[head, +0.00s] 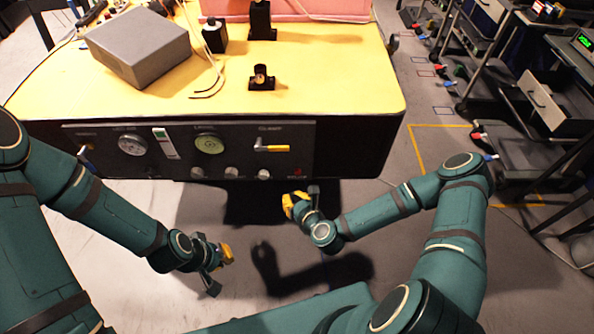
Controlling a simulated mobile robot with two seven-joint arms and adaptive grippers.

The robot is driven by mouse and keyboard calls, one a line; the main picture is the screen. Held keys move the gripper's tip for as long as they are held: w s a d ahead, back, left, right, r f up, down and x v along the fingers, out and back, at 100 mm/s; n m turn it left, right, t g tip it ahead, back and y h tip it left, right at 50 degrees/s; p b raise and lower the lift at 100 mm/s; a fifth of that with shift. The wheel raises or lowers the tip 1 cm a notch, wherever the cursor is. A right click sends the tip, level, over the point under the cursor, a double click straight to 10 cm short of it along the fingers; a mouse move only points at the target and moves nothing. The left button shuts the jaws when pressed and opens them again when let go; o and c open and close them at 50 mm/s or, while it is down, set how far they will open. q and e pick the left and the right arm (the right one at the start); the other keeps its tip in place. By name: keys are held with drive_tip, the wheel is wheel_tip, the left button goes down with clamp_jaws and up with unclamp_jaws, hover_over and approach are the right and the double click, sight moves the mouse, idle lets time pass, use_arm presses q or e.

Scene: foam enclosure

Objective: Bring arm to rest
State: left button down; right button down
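My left arm comes in from the left, and its gripper (224,262) hangs low in front of the dark front panel, well below the table top. My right arm comes in from the right, bent at the elbow, and its gripper (291,206) is also in front of the table, pointing left. Both grippers have yellow parts and touch nothing that I can see. Both are small and seen at an angle, so I cannot tell whether their fingers are open or shut. I see no object held in either one.
The yellow table top (330,90) carries a grey box (140,45), black fixtures (262,78) and a pink block (330,8). The front panel (100,135) has gauges, knobs and a yellow-handled lever (274,148). Dark carts (535,95) stand at right. Floor between arms is clear.

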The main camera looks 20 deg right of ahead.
drive_tip(key=s+a+n+g+y, duration=0.3)
drive_tip(key=s+a+n+g, duration=0.25)
drive_tip(key=n, duration=1.05)
drive_tip(key=s+d+r+n+g+h, duration=0.2)
drive_tip(key=s+n+g, duration=0.4)
drive_tip(key=n, duration=1.1)
drive_tip(key=shift+s+d+r+n, duration=0.4)
drive_tip(key=shift+s+d+r, duration=0.25)
drive_tip(key=shift+s, duration=0.6)
drive_tip(key=shift+a+r, duration=0.1)
drive_tip(key=shift+a, duration=0.05)
